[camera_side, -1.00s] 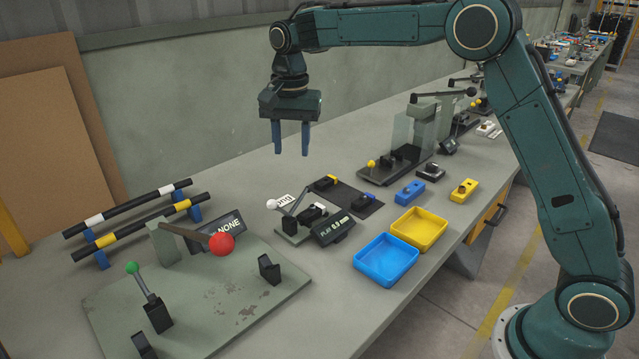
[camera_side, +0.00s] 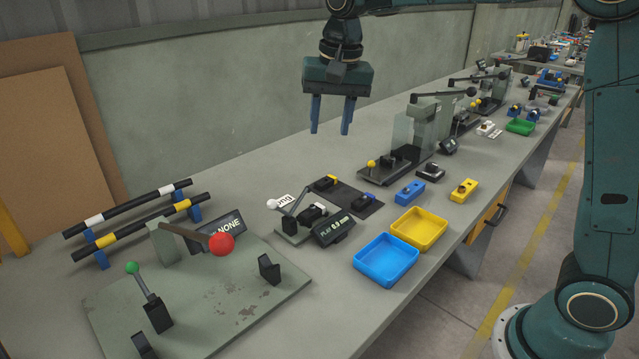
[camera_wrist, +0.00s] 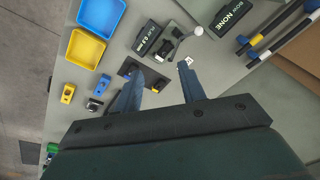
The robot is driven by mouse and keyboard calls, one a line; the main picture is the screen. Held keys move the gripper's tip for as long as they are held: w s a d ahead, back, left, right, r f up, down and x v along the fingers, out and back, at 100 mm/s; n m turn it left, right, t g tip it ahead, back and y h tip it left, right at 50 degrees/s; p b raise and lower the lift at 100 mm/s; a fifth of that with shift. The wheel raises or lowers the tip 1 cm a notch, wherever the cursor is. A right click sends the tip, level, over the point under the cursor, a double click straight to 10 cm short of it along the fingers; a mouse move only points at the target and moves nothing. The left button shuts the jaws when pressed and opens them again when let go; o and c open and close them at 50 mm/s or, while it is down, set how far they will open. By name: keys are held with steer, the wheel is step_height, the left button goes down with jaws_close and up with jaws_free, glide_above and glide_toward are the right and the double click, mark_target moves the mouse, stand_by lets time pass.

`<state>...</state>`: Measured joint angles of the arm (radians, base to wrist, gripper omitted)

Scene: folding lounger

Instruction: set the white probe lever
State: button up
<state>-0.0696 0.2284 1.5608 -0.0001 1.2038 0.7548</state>
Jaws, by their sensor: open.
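In the wrist view the white ball (camera_wrist: 198,31) shows near the top, beyond my fingertips. A dark display (camera_side: 334,229) reading "PLAY" and a value in mm stands just right of the fixture; its digits are hard to read. My gripper (camera_side: 331,132) is open and empty, fingers pointing down, well above the bench. In the wrist view my gripper (camera_wrist: 160,72) has its two fingers spread apart, touching nothing.
A red-knobbed lever (camera_side: 221,244) and a green-knobbed lever (camera_side: 133,268) stand on a plate at the left. Blue (camera_side: 386,260) and yellow (camera_side: 420,229) trays lie at the bench front. A taller fixture (camera_side: 421,125) stands behind, to the right.

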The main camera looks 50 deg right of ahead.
steer(key=s+d+r+n, duration=0.1)
steer(key=s+r, duration=0.1)
steer(key=s, duration=0.3)
steer(key=shift+s+n+t, duration=0.3)
steer(key=shift+s+t, duration=0.05)
steer(key=shift+t, duration=0.05)
steer(key=c, duration=0.6)
steer(key=shift+w, duration=0.35)
jaws_close()
steer(key=w+f+n+y, duration=0.1)
steer(key=w+f+n, duration=0.2)
steer(key=w, duration=0.4)
steer(key=w+f+n+y, duration=0.2)
steer(key=w+f+n, duration=0.1)
steer(key=w+n, duration=0.2)
steer(key=shift+w+a, duration=0.4)
steer(key=shift+w, duration=0.5)
